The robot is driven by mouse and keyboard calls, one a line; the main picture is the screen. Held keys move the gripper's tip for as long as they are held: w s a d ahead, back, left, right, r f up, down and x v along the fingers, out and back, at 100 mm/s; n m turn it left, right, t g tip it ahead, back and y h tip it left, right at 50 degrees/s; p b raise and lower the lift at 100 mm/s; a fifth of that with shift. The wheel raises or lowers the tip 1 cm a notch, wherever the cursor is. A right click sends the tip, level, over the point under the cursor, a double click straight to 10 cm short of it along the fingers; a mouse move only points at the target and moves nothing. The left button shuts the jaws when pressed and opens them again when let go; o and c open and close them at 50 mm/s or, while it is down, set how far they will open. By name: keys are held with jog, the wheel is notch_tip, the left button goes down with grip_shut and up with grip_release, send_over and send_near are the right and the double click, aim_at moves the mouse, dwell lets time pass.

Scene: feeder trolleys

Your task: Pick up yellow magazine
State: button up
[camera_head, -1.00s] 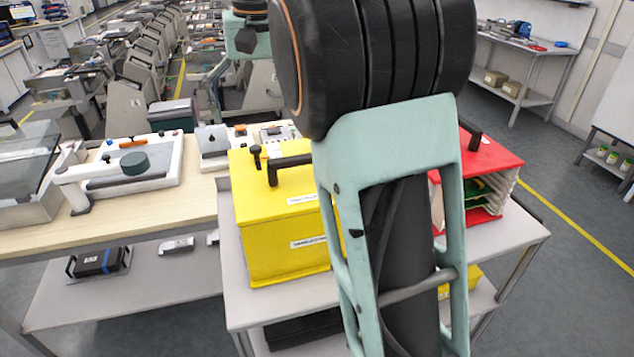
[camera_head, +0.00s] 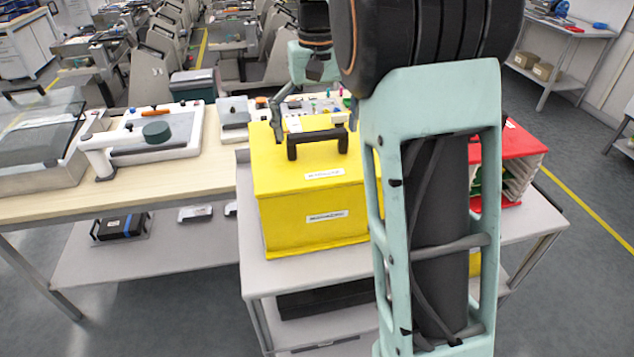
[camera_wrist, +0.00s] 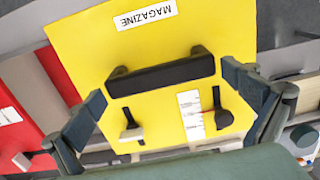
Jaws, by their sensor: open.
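The yellow magazine (camera_head: 285,220) is a box with a black handle (camera_head: 318,139) on top and white labels on its top and front. It stands upright on the grey trolley. My gripper (camera_head: 314,122) is open and hangs over the back part of the box, near the handle. In the wrist view my gripper (camera_wrist: 160,95) has one finger at each side of the black handle (camera_wrist: 160,74), apart from it as far as I can tell. The yellow top (camera_wrist: 215,28) with its label fills the middle of that view. My arm hides the box's right side.
A red magazine (camera_head: 510,139) stands to the right on the same trolley (camera_head: 262,277), partly behind my arm. A wooden bench (camera_head: 30,208) with white devices adjoins at the left. A dark item lies on the shelf below.

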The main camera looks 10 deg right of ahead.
jog(key=shift+f, duration=0.85)
jog(key=shift+c, duration=0.3)
jog(key=c, duration=1.5)
jog(key=shift+w+r, duration=0.1)
jog(key=shift+r, duration=0.05)
jog(key=shift+c, duration=1.2)
jog(key=shift+r, duration=0.1)
notch_tip(320, 180, up, 10)
jog(key=shift+f, duration=0.1)
jog(key=shift+p, duration=0.3)
